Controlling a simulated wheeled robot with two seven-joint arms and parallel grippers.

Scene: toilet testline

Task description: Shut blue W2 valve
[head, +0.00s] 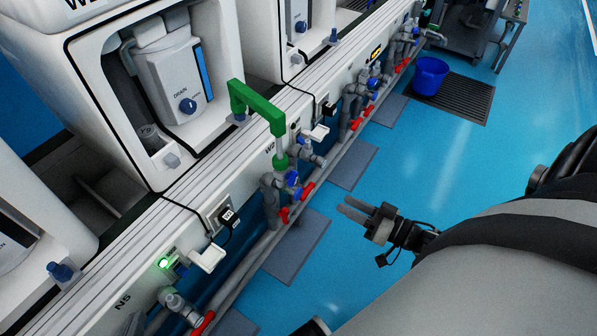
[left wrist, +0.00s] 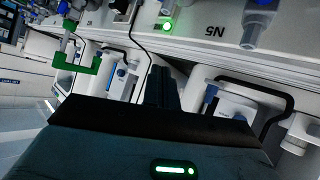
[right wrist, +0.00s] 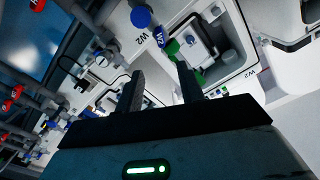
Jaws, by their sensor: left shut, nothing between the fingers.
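The blue W2 valve handle (head: 292,179) sits on the grey pipe fittings below the W2 label, under the green elbow pipe (head: 257,105). Red handles (head: 307,190) are close beside it. In the right wrist view a blue part marked W2 (right wrist: 160,37) shows beyond the fingers; I cannot tell whether it is the valve. My right gripper (head: 345,207) is to the right of the valve, over the blue floor, apart from it. Its fingers (right wrist: 160,85) are apart and empty. My left gripper (left wrist: 164,88) is shut and empty, facing the N5 panel.
A rail with several similar valve groups runs along the white toilets. A lit green lamp (head: 164,263) and an open white socket cover (head: 208,258) are near N5. A blue bucket (head: 430,75) stands on a dark grate.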

